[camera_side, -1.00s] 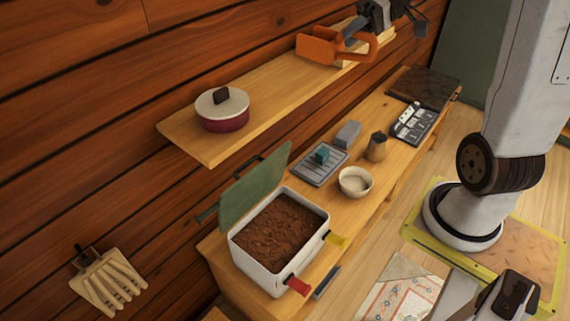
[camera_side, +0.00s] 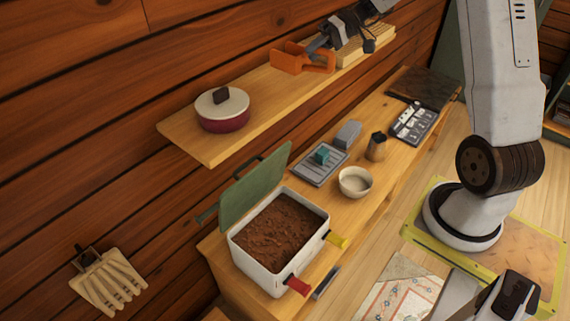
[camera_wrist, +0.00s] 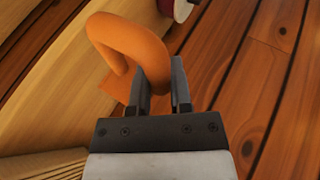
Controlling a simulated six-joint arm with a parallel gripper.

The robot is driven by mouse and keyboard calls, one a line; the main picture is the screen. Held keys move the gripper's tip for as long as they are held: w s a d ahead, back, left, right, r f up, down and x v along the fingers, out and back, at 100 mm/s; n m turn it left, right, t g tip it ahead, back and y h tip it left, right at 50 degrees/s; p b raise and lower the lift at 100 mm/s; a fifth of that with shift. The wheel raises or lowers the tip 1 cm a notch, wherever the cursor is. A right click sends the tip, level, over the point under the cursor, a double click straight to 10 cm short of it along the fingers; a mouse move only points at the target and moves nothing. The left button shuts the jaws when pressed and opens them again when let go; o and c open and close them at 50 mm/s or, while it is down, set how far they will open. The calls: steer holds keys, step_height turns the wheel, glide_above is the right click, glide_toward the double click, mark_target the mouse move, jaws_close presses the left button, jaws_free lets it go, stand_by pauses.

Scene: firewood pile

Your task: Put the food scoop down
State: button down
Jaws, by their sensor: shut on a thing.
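The orange food scoop (camera_side: 292,58) is at the upper wooden shelf (camera_side: 270,95), between the lidded pot and a stack of light wood. I cannot tell whether it touches the board. My gripper (camera_side: 322,50) comes in from the upper right and is shut on the scoop. In the wrist view the scoop's curved orange handle (camera_wrist: 132,42) shows, with part of it between the two dark fingers of my gripper (camera_wrist: 160,92). The rest of the scoop is partly hidden behind the handle and fingers.
A red pot (camera_side: 222,112) with a pale lid stands on the shelf's left part. The light wooden stack (camera_side: 362,48) is right of the scoop. Bare shelf lies between pot and scoop. Below, a bench holds a soil-filled white bin (camera_side: 262,262) and a bowl (camera_side: 355,182).

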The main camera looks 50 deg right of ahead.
mark_target(311, 66)
steer(key=shift+w+d+f, duration=0.1)
steer(key=shift+w+f, duration=0.3)
steer(key=shift+f, duration=0.1)
steer(key=shift+w+f, duration=0.3)
steer(key=shift+f, duration=1.5)
steer(key=shift+f, duration=0.15)
steer(key=c, duration=0.5)
jaws_free()
steer(key=shift+c, duration=0.2)
